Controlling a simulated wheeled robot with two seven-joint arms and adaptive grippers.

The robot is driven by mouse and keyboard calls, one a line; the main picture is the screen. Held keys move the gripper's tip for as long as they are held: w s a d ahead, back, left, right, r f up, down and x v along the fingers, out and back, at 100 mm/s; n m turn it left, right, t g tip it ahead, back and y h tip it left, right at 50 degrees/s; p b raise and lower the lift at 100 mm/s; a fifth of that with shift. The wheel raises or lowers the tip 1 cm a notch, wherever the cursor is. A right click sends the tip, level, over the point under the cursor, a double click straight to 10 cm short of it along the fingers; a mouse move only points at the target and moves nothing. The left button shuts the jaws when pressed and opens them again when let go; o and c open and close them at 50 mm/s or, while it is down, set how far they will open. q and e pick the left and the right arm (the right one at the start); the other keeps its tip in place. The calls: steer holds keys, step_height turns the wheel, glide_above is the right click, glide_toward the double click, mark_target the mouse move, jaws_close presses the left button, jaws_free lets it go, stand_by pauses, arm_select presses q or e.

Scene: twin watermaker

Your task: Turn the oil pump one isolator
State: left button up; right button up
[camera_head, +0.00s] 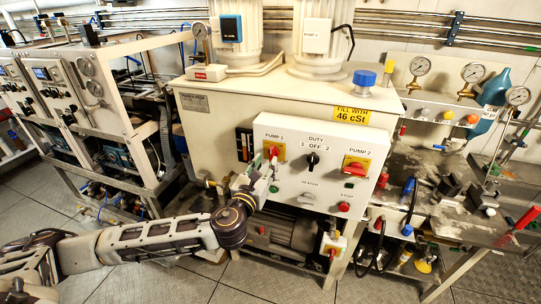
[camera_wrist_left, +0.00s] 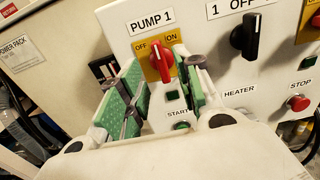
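The pump 1 isolator (camera_head: 273,151) is a red knob on a yellow plate under the PUMP 1 label, at the upper left of the white control panel. In the left wrist view the red knob (camera_wrist_left: 161,63) stands roughly upright, its top end between the OFF and ON marks. My left gripper (camera_head: 264,172) is in front of the panel just below it. In the left wrist view its green-padded fingers (camera_wrist_left: 160,78) are open, one on each side of the knob, with visible gaps. I cannot tell how deep the fingertips reach. My right gripper is not in view.
A black duty switch (camera_head: 312,160) and the red pump 2 isolator (camera_head: 356,166) are to the right on the panel. A green start button (camera_wrist_left: 181,125) sits below the knob, close to the fingers. A red stop button (camera_head: 344,206) is lower right.

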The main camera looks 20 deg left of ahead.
mark_target(271, 155)
arm_select(q)
steer(key=shift+w+d+p, duration=0.1)
steer(key=shift+w+p, duration=0.2)
steer(key=shift+w, duration=2.55)
jaws_close()
